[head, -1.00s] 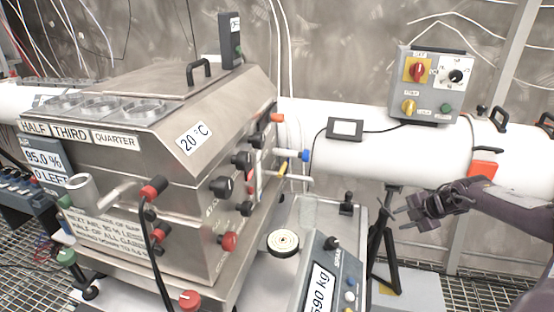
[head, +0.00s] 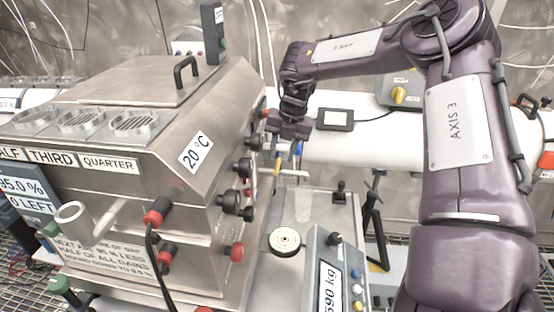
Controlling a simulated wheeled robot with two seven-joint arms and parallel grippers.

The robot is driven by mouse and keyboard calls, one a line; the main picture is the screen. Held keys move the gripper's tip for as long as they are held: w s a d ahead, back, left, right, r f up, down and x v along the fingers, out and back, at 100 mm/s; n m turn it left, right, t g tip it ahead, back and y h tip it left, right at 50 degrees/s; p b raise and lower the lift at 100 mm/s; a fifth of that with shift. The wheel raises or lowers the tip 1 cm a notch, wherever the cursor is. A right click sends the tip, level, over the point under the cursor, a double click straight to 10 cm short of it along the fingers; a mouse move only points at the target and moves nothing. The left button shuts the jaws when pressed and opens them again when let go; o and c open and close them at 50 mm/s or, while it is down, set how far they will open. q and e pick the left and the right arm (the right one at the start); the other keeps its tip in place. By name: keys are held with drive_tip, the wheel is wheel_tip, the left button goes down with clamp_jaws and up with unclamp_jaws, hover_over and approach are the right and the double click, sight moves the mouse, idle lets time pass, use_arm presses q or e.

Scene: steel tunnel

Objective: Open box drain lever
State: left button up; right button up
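The steel box (head: 130,140) stands at the left with several knobs and valve levers on its right side. Among them are a blue-tipped lever (head: 299,148) and a yellow lever (head: 277,167). No label shows which one is the drain lever. My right gripper (head: 286,142) points down at the box's far right side, just above these levers. Its fingers look spread apart, with nothing clearly held. The gripper partly hides the fittings behind it, and I cannot tell whether it touches the blue tip. My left gripper is not in view.
A scale (head: 325,270) with a round pad (head: 285,241) stands right of the box. A white pipe (head: 345,150) runs behind, with a small display (head: 334,119) on it. A black cable hangs at the box's front. My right arm covers much of the right side.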

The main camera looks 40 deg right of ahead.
sight(277, 167)
drive_tip(key=f, duration=0.2)
drive_tip(key=w+f, duration=0.1)
drive_tip(key=f, duration=0.1)
drive_tip(key=shift+a+p, duration=0.3)
drive_tip(key=shift+p, duration=0.05)
clamp_jaws()
